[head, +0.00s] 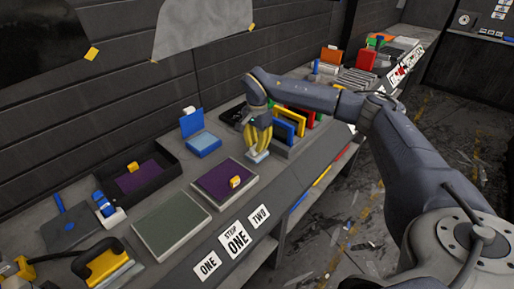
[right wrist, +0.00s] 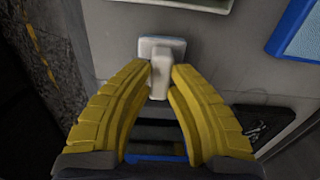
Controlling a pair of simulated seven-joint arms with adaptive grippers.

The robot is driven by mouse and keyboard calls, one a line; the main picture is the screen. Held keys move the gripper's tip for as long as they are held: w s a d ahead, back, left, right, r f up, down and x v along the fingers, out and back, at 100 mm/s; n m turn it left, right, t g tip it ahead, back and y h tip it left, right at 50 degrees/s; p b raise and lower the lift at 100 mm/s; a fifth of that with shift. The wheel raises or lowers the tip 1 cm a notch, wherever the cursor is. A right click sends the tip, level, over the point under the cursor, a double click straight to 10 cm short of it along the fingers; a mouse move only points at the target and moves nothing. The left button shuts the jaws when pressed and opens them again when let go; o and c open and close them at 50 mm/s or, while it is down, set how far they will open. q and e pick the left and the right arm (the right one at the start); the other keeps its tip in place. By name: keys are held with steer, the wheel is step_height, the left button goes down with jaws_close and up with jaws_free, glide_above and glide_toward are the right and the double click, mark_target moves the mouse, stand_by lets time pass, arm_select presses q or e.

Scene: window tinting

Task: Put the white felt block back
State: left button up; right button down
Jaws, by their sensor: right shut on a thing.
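My right gripper (head: 257,146) is shut on the white felt block (head: 257,157), with its yellow fingers pointing down at the bench. In the right wrist view, the fingertips (right wrist: 161,75) close on the block's upright white grip, and its pale blue-grey base (right wrist: 162,43) shows beyond them. The block is over or on the grey bench, just left of the rack of coloured cards; I cannot tell whether it touches the surface. My left gripper is not in view.
The rack (head: 287,127) of blue, yellow and red cards stands close to the right. An open blue box (head: 204,144) is to the left. Bare bench (head: 178,189) separates the pads.

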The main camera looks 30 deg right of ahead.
steer(key=shift+f, duration=0.7)
steer(key=shift+f, duration=0.1)
steer(key=c, duration=1.4)
jaws_free()
steer(key=shift+o, duration=0.2)
step_height(320, 180, up, 12)
